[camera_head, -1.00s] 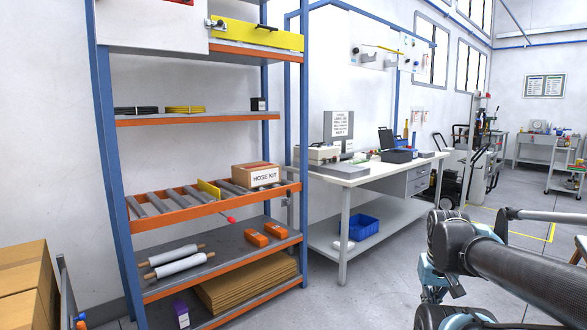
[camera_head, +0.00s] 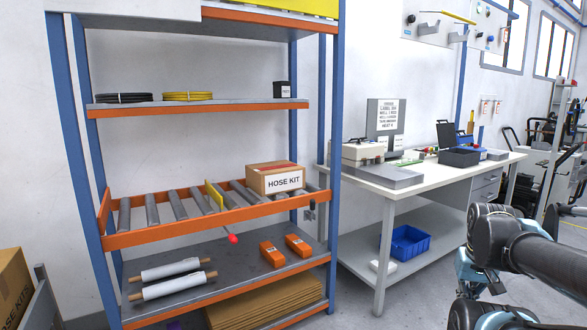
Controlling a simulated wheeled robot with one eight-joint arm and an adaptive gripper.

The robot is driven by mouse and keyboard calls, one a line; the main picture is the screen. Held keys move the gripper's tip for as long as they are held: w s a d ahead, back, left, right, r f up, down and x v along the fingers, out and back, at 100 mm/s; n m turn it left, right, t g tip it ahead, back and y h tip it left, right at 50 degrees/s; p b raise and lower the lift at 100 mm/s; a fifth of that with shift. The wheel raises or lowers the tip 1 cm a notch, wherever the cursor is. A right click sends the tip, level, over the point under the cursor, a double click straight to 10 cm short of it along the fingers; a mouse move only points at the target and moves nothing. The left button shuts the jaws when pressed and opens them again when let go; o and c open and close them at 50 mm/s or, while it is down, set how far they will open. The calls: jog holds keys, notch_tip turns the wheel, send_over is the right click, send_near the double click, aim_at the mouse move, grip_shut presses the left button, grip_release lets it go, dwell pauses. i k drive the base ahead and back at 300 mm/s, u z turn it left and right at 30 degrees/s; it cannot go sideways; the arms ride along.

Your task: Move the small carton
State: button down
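A small brown carton labelled HOSE KIT (camera_head: 275,180), with red marking on its top, sits on the right part of the roller shelf (camera_head: 160,231) of the blue and orange rack. Its label faces me. It stands upright, just right of a yellow divider plate (camera_head: 214,196). Part of my arm shows at the right edge, well away from the carton.
A red-tipped lever (camera_head: 232,238) sticks out below the rollers. Orange boxes (camera_head: 272,254) and white rolls (camera_head: 172,284) lie on the shelf beneath. A small black box (camera_head: 282,90) and cable coils are above. A workbench (camera_head: 410,188) stands right of the rack; larger cartons (camera_head: 14,287) are lower left.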

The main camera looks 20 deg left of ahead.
aim_at(267, 182)
jog(key=u, duration=0.4)
jog(key=i, duration=1.05)
jog(key=u, duration=1.3)
jog(key=i, duration=0.75)
jog(key=u, duration=0.5)
